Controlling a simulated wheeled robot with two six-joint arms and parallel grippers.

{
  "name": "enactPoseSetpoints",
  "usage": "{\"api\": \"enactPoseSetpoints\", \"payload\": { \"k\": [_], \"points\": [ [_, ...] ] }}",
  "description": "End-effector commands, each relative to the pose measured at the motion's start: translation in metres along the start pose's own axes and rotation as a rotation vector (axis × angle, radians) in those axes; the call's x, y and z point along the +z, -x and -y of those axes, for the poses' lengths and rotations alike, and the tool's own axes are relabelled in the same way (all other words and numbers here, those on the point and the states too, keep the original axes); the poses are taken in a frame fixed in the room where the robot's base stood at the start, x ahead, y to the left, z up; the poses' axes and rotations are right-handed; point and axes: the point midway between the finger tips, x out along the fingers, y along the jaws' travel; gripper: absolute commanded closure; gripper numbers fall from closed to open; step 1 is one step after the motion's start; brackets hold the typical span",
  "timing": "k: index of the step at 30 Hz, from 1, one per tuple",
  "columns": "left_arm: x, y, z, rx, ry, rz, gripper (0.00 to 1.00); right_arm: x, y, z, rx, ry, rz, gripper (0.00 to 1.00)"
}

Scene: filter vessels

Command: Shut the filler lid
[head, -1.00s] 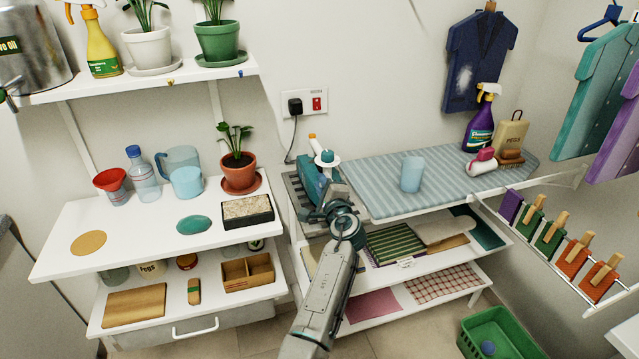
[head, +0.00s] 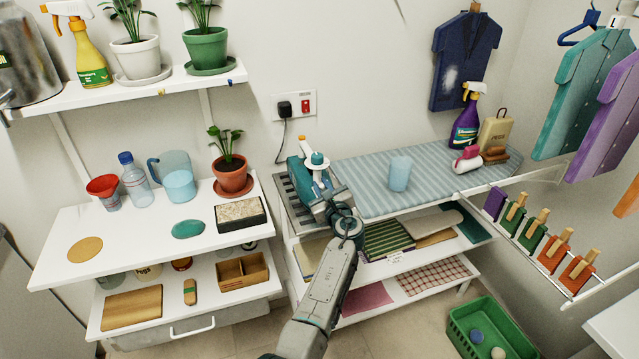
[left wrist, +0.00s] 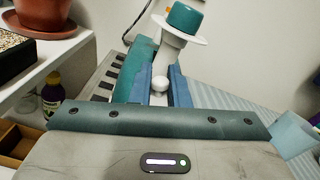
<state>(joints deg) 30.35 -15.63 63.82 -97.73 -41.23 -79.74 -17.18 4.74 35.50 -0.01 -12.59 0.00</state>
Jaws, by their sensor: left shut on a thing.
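A teal and white iron (head: 298,174) stands on a slatted rest at the left end of the ironing board. A white neck with a round disc and teal cap (head: 317,158) rises from it; it also shows in the left wrist view (left wrist: 187,20). I cannot tell for sure which part is the filler lid, or its angle. My left gripper (head: 334,197) is at the iron's near side. In the left wrist view its blue fingers (left wrist: 160,88) are shut around a white piece with a small round knob below the disc. My right gripper is not in view.
A light blue cup (head: 399,173) stands on the striped board (head: 440,170). A potted plant (head: 231,174), water jug (head: 174,178) and bottle (head: 135,180) stand on the white table to the left. A wall socket (head: 295,105) with a plugged cord is behind the iron.

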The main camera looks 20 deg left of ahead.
Motion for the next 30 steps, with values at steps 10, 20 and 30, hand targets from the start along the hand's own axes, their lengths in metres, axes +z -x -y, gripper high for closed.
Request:
{"api": "enactPoseSetpoints", "payload": {
  "k": [10, 20, 30],
  "points": [
    [-0.003, -0.001, 0.005, -0.001, -0.231, 0.005, 1.00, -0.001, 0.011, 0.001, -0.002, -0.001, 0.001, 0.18],
    [-0.006, -0.001, 0.005, -0.001, -0.319, 0.005, 1.00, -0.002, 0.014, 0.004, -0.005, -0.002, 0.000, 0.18],
    [-0.007, -0.001, 0.005, -0.001, -0.328, 0.005, 1.00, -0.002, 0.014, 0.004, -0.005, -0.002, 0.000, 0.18]
  ]
}}
